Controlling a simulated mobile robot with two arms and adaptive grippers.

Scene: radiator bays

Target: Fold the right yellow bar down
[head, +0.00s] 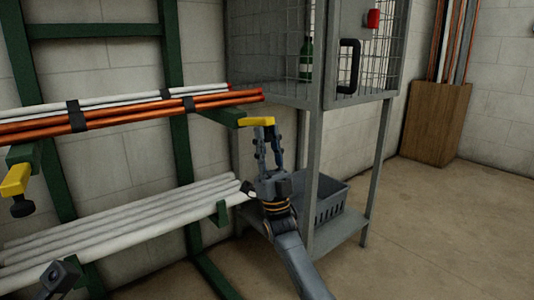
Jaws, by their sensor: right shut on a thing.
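The right yellow bar (257,121) sits at the front end of a green rack arm and lies about level, across the arm's end. My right gripper (265,134) reaches up from below and is shut on the bar near its right end; the fingertips hide part of it. The left yellow bar (17,180) is at the far left on another green arm, with a black knob under it. A dark grey part of my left gripper (60,277) shows at the bottom left edge; its fingers cannot be made out.
Orange and white pipes (140,112) strapped with black bands lie on the upper rack arms. White pipes (130,222) lie on the lower ones. A grey wire-mesh cabinet (335,104) stands close at right, with a grey crate (328,203) on its lower shelf.

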